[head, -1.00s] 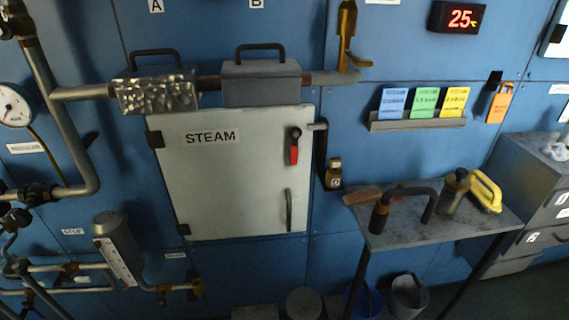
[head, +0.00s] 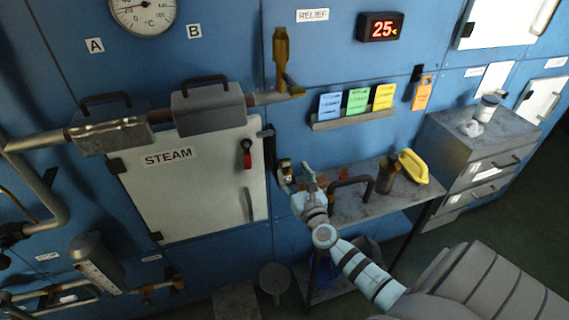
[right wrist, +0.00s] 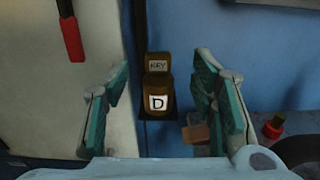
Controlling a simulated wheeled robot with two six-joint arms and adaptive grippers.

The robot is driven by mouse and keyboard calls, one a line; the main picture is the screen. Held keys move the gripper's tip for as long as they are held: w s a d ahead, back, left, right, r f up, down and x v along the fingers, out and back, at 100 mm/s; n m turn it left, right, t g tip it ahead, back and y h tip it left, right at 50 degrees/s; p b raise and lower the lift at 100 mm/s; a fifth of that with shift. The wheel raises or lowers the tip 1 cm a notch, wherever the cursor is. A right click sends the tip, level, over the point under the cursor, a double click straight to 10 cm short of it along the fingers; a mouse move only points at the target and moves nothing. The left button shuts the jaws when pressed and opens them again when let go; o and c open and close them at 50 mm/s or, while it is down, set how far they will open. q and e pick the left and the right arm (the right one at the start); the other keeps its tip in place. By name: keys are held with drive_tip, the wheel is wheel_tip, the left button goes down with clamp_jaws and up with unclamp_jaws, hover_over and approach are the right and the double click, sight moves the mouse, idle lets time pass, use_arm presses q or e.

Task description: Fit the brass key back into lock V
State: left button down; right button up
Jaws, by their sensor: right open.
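A brass lock (right wrist: 157,83) with a white D plate and a brass piece tagged KEY (right wrist: 158,64) on top sits on a dark holder at the blue wall. The lock also shows in the head view (head: 284,168), right of the STEAM door. My right gripper (head: 298,180) is open in front of it. In the right wrist view the fingers (right wrist: 161,70) stand left and right of the lock, apart from it, with nothing between them held. I can read no V on any lock. My left gripper is not in view.
The grey STEAM door (head: 190,180) with a red-handled lever (head: 247,155) is left of the lock.

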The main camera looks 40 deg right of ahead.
sight(286, 163)
drive_tip(key=x, duration=0.1)
drive_tip(key=b+x, duration=0.1)
drive_tip(key=x, duration=0.3)
drive_tip(key=shift+w+f+b, duration=0.2)
drive_tip(key=shift+f+b, duration=0.2)
drive_tip(key=shift+w, duration=0.25)
clamp_jaws()
